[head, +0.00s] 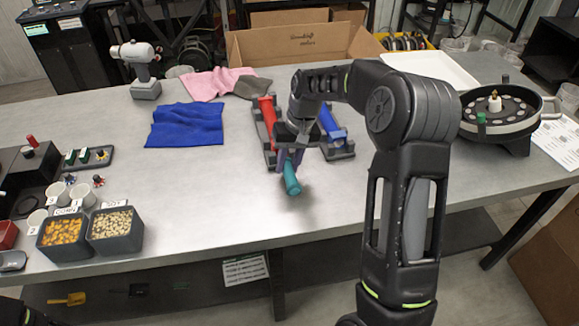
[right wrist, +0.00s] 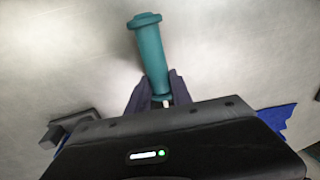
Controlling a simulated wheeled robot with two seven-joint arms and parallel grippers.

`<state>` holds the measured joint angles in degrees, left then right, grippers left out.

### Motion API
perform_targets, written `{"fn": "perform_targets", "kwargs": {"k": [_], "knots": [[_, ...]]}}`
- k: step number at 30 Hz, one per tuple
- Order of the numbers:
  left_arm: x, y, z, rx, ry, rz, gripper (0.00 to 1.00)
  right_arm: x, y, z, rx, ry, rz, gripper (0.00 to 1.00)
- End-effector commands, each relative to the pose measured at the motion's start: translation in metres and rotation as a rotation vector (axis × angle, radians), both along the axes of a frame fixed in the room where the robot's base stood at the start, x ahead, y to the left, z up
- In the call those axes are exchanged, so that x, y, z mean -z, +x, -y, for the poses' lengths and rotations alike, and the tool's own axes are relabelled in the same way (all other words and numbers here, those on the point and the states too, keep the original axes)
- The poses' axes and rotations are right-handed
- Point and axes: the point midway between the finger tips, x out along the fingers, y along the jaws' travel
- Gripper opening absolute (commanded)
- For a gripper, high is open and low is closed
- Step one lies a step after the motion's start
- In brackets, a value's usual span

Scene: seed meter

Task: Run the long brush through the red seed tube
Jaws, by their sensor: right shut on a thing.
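The red seed tube (head: 268,121) lies in a dark grey cradle (head: 258,134) at the middle of the table. My right gripper (head: 288,160) is in front of the cradle, shut on a teal handle (head: 291,181), which I take to be the long brush's. In the right wrist view the teal handle (right wrist: 151,55) sticks out between the fingers (right wrist: 157,95), with a short pale piece below it. The brush's bristles are hidden behind the gripper and wrist. My left gripper is in neither view.
A blue tube (head: 331,125) lies in the cradle's right side. A blue cloth (head: 186,125) and pink cloth (head: 215,82) lie left of it. Bins of corn (head: 62,246) and soy (head: 115,247) stand at front left. A round seed plate unit (head: 500,127) stands at right. The front middle is clear.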

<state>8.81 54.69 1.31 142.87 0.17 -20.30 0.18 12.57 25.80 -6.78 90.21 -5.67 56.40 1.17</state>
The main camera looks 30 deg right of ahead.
Motion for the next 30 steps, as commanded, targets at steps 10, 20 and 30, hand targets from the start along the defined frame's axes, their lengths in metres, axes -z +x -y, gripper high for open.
{"fn": "perform_targets", "kwargs": {"k": [10,20,30], "knots": [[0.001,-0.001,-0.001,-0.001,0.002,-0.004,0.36,0.0,0.0,0.0,0.0,0.0,0.0,0.0],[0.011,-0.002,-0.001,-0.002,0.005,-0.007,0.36,0.001,-0.026,-0.009,0.0,0.001,0.0,0.0],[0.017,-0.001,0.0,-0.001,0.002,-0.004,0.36,0.001,-0.061,-0.02,-0.001,0.001,0.0,0.0]]}}
